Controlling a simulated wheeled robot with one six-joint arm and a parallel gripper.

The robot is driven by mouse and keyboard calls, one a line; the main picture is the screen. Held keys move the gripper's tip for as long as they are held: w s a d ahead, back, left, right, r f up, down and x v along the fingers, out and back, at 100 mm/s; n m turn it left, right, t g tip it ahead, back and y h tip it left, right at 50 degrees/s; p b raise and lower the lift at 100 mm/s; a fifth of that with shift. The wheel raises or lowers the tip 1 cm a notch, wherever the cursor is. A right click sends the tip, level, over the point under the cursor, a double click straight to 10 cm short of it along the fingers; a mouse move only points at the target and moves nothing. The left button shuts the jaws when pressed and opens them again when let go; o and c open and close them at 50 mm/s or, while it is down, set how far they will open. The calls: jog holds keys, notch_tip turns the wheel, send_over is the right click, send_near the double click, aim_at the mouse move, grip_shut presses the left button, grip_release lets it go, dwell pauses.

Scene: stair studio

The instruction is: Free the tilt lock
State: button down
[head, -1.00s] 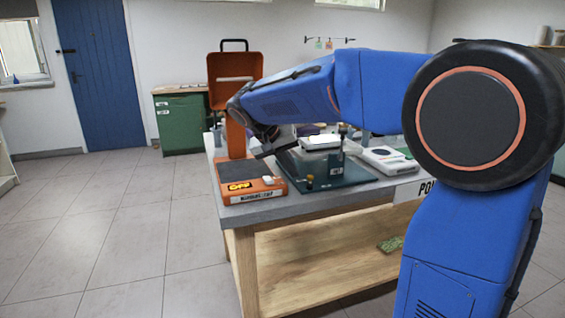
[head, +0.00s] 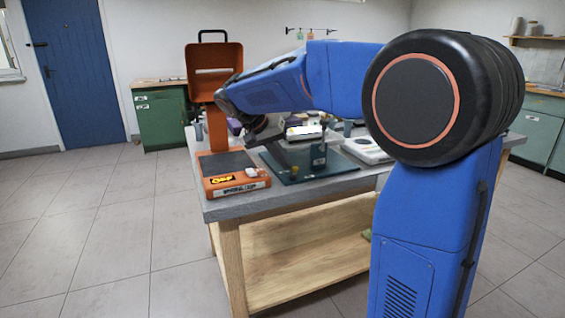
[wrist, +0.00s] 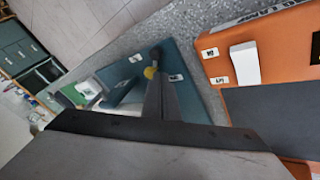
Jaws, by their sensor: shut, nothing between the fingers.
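On the table, a teal base plate (head: 330,166) carries a dark upright block (head: 318,156) and a device with a white lit top (head: 304,131). I cannot tell which part is the tilt lock; the labels are too small to read. My gripper (head: 268,142) is shut and empty, above the table between the orange stand and the teal plate. In the wrist view my gripper (wrist: 160,88) hides part of the plate; contact with the knob is unclear.
An orange stand (head: 236,185) with a grey pad and a tall orange head (head: 214,58) is left of the plate. A white instrument (head: 366,150) is at its right. The table (head: 290,202) has a bare front edge. Floor to the left is clear.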

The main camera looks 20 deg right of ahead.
jog(key=shift+d, duration=0.3)
jog(key=shift+a, duration=0.25)
jog(key=shift+s+a, duration=0.45)
dwell(0.3)
